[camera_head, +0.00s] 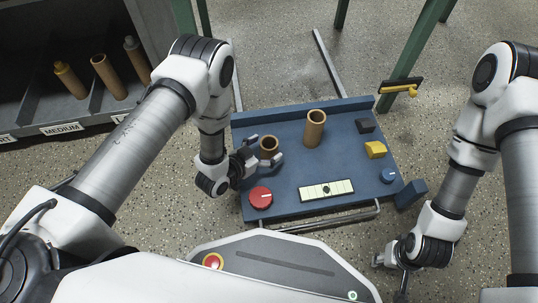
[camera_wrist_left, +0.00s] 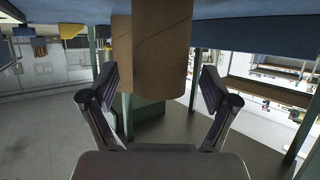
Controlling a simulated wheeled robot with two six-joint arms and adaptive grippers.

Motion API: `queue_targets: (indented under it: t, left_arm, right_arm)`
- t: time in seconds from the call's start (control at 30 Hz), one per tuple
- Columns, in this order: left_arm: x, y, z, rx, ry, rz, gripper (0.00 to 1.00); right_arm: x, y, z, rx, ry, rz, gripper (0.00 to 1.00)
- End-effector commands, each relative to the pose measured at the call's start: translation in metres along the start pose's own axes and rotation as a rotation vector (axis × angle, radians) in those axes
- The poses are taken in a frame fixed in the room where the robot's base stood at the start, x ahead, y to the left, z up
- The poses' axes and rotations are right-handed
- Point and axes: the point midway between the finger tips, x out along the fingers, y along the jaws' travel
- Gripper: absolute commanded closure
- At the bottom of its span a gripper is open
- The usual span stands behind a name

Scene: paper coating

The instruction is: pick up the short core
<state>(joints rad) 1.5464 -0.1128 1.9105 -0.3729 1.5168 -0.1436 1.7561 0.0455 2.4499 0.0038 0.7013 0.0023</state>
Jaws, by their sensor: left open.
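The short core (camera_head: 269,146) is a brown cardboard tube standing upright on the left part of the blue tray (camera_head: 290,170). My left gripper (camera_head: 264,151) is open, with its fingers on either side of the short core, low down by the tray. In the left wrist view, the short core (camera_wrist_left: 162,45) stands large between the two spread fingers of the left gripper (camera_wrist_left: 159,80), with gaps on both sides. A taller brown core (camera_head: 314,130) stands to its right on the tray. My right gripper (camera_head: 384,261) is low at the right, away from the tray; its fingers are too small to read.
A shelf (camera_head: 60,127) with standing cores is at the upper left.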

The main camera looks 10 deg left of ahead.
Motion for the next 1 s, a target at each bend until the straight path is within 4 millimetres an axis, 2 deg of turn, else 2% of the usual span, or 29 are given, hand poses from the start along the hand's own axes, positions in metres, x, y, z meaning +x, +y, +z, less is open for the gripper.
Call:
queue_targets:
  t: [0.03,0.1,0.33,0.47,0.5,0.53,0.83,0.93,1.0]
  left_arm:
    - [0.011,0.000,0.006,0.003,0.002,0.001,0.14]
    - [0.018,0.000,0.004,0.001,0.000,0.000,0.14]
    - [0.019,0.000,0.001,-0.001,-0.003,-0.001,0.14]
    - [0.018,0.000,0.001,-0.001,-0.003,-0.001,0.60]
    - [0.018,0.000,0.001,-0.001,-0.003,-0.001,0.74]
    - [0.018,0.000,0.001,-0.001,-0.003,-0.001,0.79]
    - [0.018,0.000,0.000,-0.001,-0.003,-0.001,0.79]
    - [0.014,0.000,-0.011,0.000,-0.002,-0.001,0.79]
    - [0.008,0.000,-0.026,0.000,-0.002,-0.001,0.79]
  right_arm:
    - [0.012,0.000,0.000,0.002,0.001,0.000,0.60]
    - [0.015,0.000,0.000,0.003,0.001,0.000,0.60]
    - [0.012,0.000,-0.001,0.003,0.002,0.000,0.60]
    - [0.012,0.000,-0.001,0.003,0.002,0.000,0.60]
    - [0.012,0.000,-0.001,0.003,0.002,0.000,0.60]
    - [0.012,0.000,-0.001,0.003,0.002,0.000,0.60]
    - [0.011,0.000,0.000,0.003,0.001,0.000,0.60]
    - [0.002,0.000,0.000,0.002,0.000,0.000,0.60]
    - [-0.009,0.000,0.000,0.000,-0.001,0.000,0.60]
